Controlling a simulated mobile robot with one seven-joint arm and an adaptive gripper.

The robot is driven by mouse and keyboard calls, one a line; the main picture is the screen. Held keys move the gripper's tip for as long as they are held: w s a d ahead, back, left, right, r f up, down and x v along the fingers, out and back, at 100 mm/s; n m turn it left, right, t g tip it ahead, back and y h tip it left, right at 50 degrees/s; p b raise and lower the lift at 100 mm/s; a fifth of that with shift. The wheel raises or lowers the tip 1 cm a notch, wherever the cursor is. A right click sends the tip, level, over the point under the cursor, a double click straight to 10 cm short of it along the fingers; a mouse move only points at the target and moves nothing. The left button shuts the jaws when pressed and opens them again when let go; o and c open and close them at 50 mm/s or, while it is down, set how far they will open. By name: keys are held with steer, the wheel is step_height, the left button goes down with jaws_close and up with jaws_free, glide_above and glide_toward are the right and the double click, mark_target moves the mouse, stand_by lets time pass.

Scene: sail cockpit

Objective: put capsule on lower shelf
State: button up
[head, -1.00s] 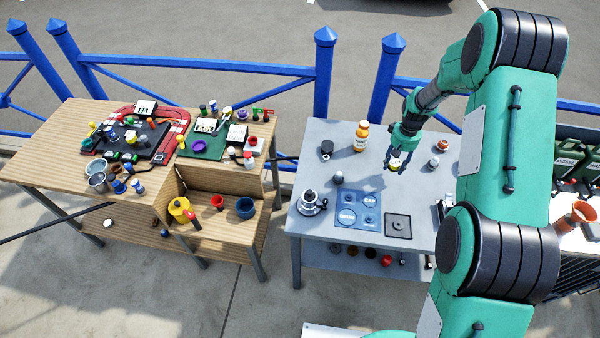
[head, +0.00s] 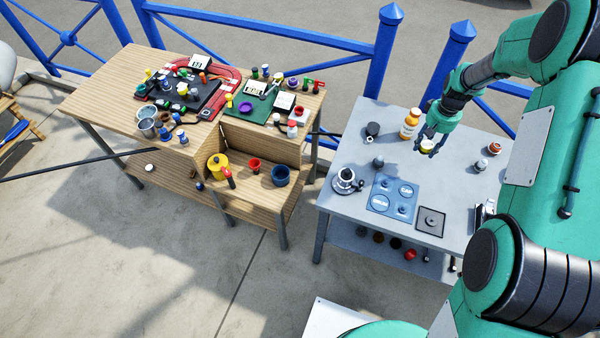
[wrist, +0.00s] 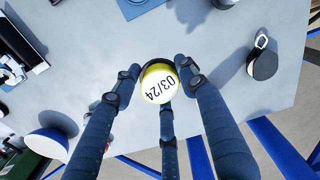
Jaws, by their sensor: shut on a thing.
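My gripper (head: 428,138) is shut on a round yellow capsule (wrist: 158,84) with a white face printed 03/24. In the wrist view the dark fingers (wrist: 158,85) close around its sides. In the head view the capsule (head: 427,146) shows small between the fingertips, above the back half of the grey table; I cannot tell how high. The grey table has a lower shelf (head: 345,238) beneath its top, holding several dark round things and a red one. The shelf's rear is hidden by the tabletop.
An orange bottle (head: 410,123) stands left of my gripper. A dark shackle-like item (head: 372,129), a small steel pot (head: 344,181) and a blue mat (head: 394,195) are on the grey tabletop (head: 350,155). A cluttered wooden bench (head: 110,95) stands at left.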

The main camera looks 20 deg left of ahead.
steer(key=s+a+n+b, duration=0.1)
steer(key=s+a, duration=0.3)
steer(key=a, duration=0.6)
steer(key=s+a+n+b, duration=0.1)
steer(key=s+a, duration=0.3)
steer(key=a, duration=0.7)
steer(key=s+a+n+b, duration=0.15)
steer(key=s+a, duration=0.25)
steer(key=a, duration=0.6)
steer(key=s+a+n+b, duration=0.2)
steer(key=s+a+n, duration=0.2)
steer(key=s+a, duration=1.85)
step_height(320, 180, down, 24)
steer(key=d, duration=0.1)
steer(key=shift+r+p, duration=0.15)
steer(key=shift+p, duration=0.15)
steer(key=shift+m, duration=0.25)
steer(key=w+a, duration=0.3)
steer(key=a, duration=0.1)
steer(key=w+a+f+b, duration=0.1)
steer(key=w+a, duration=0.2)
steer(key=a, duration=0.1)
steer(key=w+a, duration=0.4)
steer(key=shift+a+f, duration=0.25)
steer(key=shift+a, duration=0.05)
